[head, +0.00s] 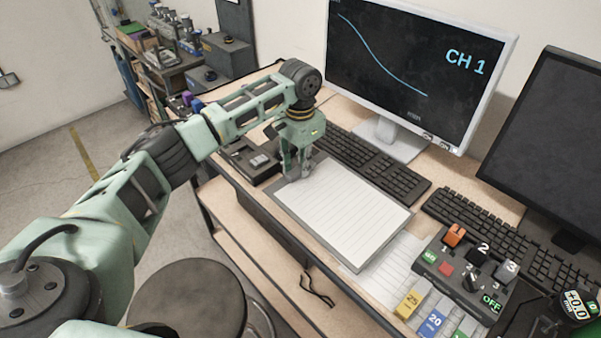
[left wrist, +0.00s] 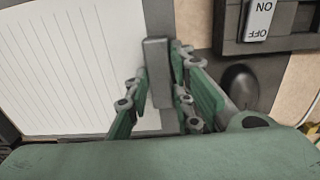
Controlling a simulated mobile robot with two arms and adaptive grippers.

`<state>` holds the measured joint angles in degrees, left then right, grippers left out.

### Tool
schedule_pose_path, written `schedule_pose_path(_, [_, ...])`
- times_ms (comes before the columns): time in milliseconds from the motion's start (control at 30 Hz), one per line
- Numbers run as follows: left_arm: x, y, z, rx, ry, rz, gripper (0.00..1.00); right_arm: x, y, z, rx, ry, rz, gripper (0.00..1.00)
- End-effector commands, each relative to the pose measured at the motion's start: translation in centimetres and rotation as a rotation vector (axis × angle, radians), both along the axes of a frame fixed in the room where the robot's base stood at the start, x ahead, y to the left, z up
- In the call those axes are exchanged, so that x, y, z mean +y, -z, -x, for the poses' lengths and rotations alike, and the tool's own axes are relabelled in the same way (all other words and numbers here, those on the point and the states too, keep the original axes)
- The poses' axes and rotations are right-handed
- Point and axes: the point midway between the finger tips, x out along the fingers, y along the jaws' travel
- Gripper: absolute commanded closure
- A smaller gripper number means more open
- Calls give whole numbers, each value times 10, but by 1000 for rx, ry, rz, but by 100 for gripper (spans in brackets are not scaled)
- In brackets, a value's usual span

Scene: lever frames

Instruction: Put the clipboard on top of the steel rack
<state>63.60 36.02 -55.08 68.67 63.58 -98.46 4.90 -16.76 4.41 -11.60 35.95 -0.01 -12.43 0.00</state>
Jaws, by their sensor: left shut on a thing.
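The clipboard (head: 340,208) lies on the desk and holds lined white paper on a dark grey board. It also shows in the left wrist view (left wrist: 75,65), with its grey clip at the right. My left gripper (head: 296,172) is at the clipboard's far left end, shut on its clip. In the left wrist view the fingers (left wrist: 158,100) stand on either side of the clip. A dark metal rack (head: 178,72) with boxes and small devices on its shelves stands at the back left. My right gripper is not in view.
Keyboards (head: 375,165) and a monitor (head: 415,65) stand behind the clipboard. A switch box (head: 250,162) sits to its left, a lever panel (head: 468,275) to its right. A round stool (head: 203,300) stands before the desk. Floor (head: 50,150) is open at left.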

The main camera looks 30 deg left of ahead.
Motion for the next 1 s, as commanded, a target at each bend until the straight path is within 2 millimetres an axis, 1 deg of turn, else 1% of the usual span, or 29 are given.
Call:
schedule_pose_path(67, [0,2,-2,-1,0,1,100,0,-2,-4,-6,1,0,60])
schedule_pose_path(133, [0,10,-1,2,0,0,100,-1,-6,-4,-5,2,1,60])
schedule_pose_path(200, [0,21,0,4,0,0,100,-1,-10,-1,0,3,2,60])
schedule_pose_path(333, [0,37,-1,1,0,0,100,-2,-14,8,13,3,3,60])
schedule_pose_path(433, [0,41,-1,-2,1,1,100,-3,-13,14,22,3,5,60])
schedule_pose_path(567, [0,41,-1,-2,1,1,100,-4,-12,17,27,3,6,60])
schedule_pose_path(600, [0,42,-1,0,1,-1,77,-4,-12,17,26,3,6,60])
schedule_pose_path(800, [0,42,-1,0,1,-1,60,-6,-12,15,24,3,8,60])
schedule_pose_path(1000, [0,41,-1,0,0,0,60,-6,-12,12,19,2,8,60])
